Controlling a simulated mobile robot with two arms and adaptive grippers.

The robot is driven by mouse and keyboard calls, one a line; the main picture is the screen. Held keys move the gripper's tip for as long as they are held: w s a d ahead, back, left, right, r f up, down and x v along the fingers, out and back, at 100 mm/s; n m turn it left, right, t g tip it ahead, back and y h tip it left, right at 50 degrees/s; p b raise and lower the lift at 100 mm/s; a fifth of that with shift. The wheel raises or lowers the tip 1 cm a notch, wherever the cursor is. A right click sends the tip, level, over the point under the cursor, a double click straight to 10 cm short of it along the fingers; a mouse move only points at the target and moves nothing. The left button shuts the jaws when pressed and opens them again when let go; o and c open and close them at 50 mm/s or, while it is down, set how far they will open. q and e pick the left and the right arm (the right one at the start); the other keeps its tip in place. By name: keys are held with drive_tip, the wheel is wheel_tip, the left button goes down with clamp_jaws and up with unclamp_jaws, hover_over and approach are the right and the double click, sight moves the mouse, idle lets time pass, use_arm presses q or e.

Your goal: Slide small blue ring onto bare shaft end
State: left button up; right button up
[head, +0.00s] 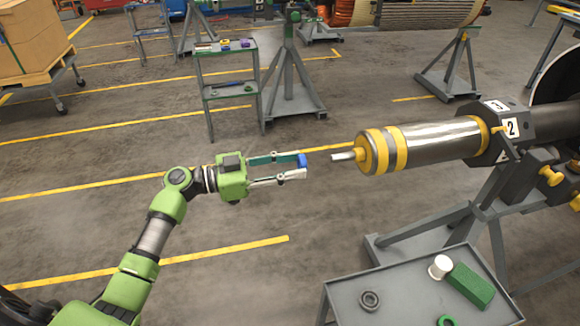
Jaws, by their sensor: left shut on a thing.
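The small blue ring (303,160) is at the fingertips of my left gripper (299,167). The gripper is shut on it, its two long fingers reaching right from the green arm. The bare shaft end (342,156) is a thin silver stub on the left end of a silver rotor (440,141) with yellow bands. The ring is a short way left of the stub, apart from it and at nearly the same height in the picture. The fingers partly hide the ring, so its hole is not clear. My right gripper is not in view.
A grey tray table (345,313) at the lower right holds a dark ring (370,300), a white cylinder (440,267), a green block (470,285) and a green ring (446,321). A grey shelf cart (203,77) stands behind my arm. Floor below the gripper is clear.

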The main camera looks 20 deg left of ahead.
sight(332, 160)
use_arm(q)
drive_tip(key=shift+p+x, duration=1.05)
drive_tip(key=shift+x, duration=1.3)
drive_tip(key=shift+d, duration=0.1)
drive_tip(key=shift+w, duration=0.1)
drive_tip(key=shift+w+d+b, duration=0.1)
drive_tip(key=shift+d+b, duration=0.1)
drive_tip(key=shift+b, duration=0.3)
drive_tip(key=shift+w+d, duration=0.1)
drive_tip(key=shift+d+b, duration=0.15)
drive_tip(key=shift+b, duration=0.2)
drive_tip(key=shift+w+d+b, duration=0.3)
drive_tip(key=shift+d+b, duration=0.05)
drive_tip(key=shift+b, duration=0.2)
